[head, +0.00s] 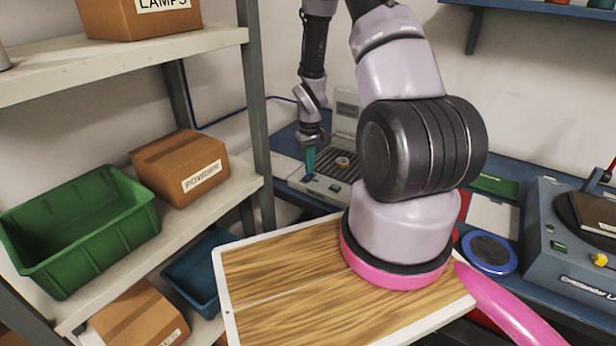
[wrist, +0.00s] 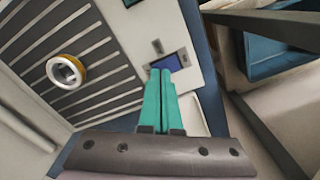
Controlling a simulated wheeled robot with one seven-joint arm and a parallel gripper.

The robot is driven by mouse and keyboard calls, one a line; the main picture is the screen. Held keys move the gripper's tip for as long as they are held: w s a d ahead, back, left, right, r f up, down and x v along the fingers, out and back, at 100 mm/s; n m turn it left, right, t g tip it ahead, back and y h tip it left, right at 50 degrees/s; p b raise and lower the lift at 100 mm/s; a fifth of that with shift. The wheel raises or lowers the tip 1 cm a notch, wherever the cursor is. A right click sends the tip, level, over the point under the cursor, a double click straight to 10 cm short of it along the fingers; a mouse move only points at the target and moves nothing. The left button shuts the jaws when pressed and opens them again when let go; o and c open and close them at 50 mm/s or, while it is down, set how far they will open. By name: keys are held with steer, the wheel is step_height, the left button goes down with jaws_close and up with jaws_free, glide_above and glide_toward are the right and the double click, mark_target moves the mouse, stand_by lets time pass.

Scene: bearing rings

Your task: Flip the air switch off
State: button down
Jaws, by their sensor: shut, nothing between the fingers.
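A pale machine with a dark slatted bed (head: 350,165) stands on the blue bench at the back; its bed also fills the left of the wrist view (wrist: 100,60). Its light front panel (wrist: 190,80) carries a blue rectangle (wrist: 172,62) and a small grey part (wrist: 157,46) beside it. I cannot tell which of these is the air switch, nor its position. My gripper (wrist: 160,72) has teal fingers, pressed together and empty. The tips overlap the blue rectangle's edge in the wrist view; contact cannot be told. In the head view my gripper (head: 309,176) points down over the panel.
A ring with a yellowish rim (wrist: 66,71) lies on the slatted bed, left of my fingers. Shelves with a green bin (head: 80,225) and a cardboard box (head: 180,168) stand at left. A blue machine (head: 560,250) is at right, beside a blue round dish (head: 488,252).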

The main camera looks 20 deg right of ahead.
steer(key=shift+f, duration=0.45)
steer(key=shift+r, duration=3.55)
step_height(320, 180, up, 14)
steer(key=m+t, duration=0.1)
steer(key=t, duration=0.1)
glide_above(307, 177)
steer(key=s+a+r+m+t, duration=0.15)
steer(key=s+r, duration=0.25)
steer(key=r, duration=0.6)
steer(key=s+a+r+m+t+y, duration=0.1)
steer(key=s+a+r+t, duration=0.1)
steer(key=s+r, duration=0.5)
steer(key=s+a+r+m+t+y, duration=0.1)
steer(key=s+a+r, duration=0.2)
steer(key=s+r, duration=0.4)
steer(key=shift+s+r+t, duration=0.35)
steer(key=shift+s+r, duration=0.05)
steer(key=shift+s, duration=0.65)
